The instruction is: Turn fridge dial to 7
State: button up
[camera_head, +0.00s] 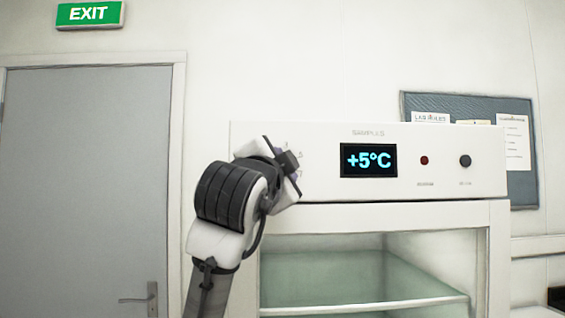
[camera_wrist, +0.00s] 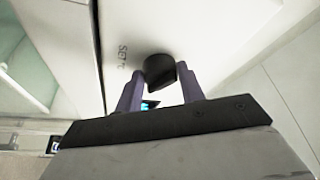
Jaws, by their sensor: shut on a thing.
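The sample fridge (camera_head: 430,145) has a white front panel with a lit display (camera_head: 368,160) reading +5°C. Its black dial (camera_wrist: 158,70) shows in the wrist view beside small "SET" lettering. My gripper (camera_wrist: 161,73) has a purple finger on each side of the dial and is shut on it. In the head view my gripper (camera_head: 289,166) is at the panel's left end and my wrist covers most of the dial area. A few faint scale marks show around it, too small to read surely. The dial's pointer setting cannot be made out.
A red light (camera_head: 424,160) and a dark round knob (camera_head: 465,161) sit right of the display. Below is the fridge's glass front with a shelf (camera_head: 365,306). A grey door (camera_head: 85,180) stands left; a notice board (camera_head: 520,190) hangs behind at right.

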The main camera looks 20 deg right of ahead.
jog(key=shift+m, duration=0.3)
jog(key=o, duration=1)
jog(key=shift+c, duration=0.2)
jog(key=b+v, duration=0.5)
jog(key=v, duration=0.8)
jog(key=shift+s+a+r, duration=0.15)
jog(key=shift+s+a, duration=0.15)
